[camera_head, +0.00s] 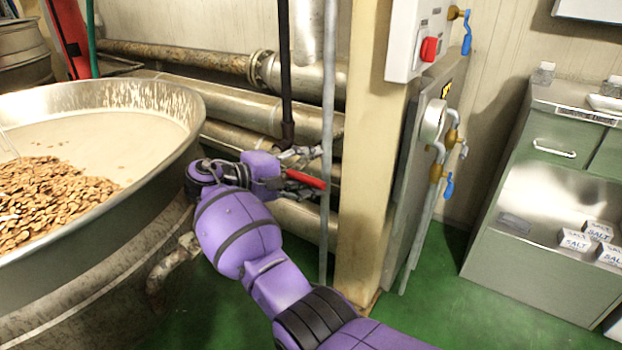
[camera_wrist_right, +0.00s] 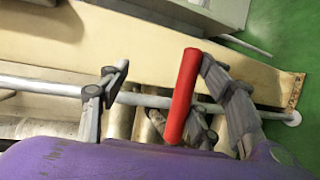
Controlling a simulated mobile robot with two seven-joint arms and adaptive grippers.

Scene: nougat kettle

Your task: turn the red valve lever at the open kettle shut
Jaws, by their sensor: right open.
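The red valve lever (camera_head: 306,179) shows at the thin upright pipe, right of the open kettle (camera_head: 180,150). My right gripper (camera_head: 308,166) is open at the lever, its purple arm coming from the lower right. In the right wrist view the red lever (camera_wrist_right: 181,95) lies between the spread fingers of the gripper (camera_wrist_right: 165,66), much closer to the right-hand finger. Whether that finger touches it I cannot tell. The lever's pivot and valve body are mostly hidden by the gripper. My left gripper is not in view.
A beige post (camera_head: 370,140) stands just right of the thin pipe (camera_head: 327,110). It carries a control box with a red knob (camera_head: 429,49). Large steel pipes (camera_head: 240,105) run behind the gripper. Green floor is clear between.

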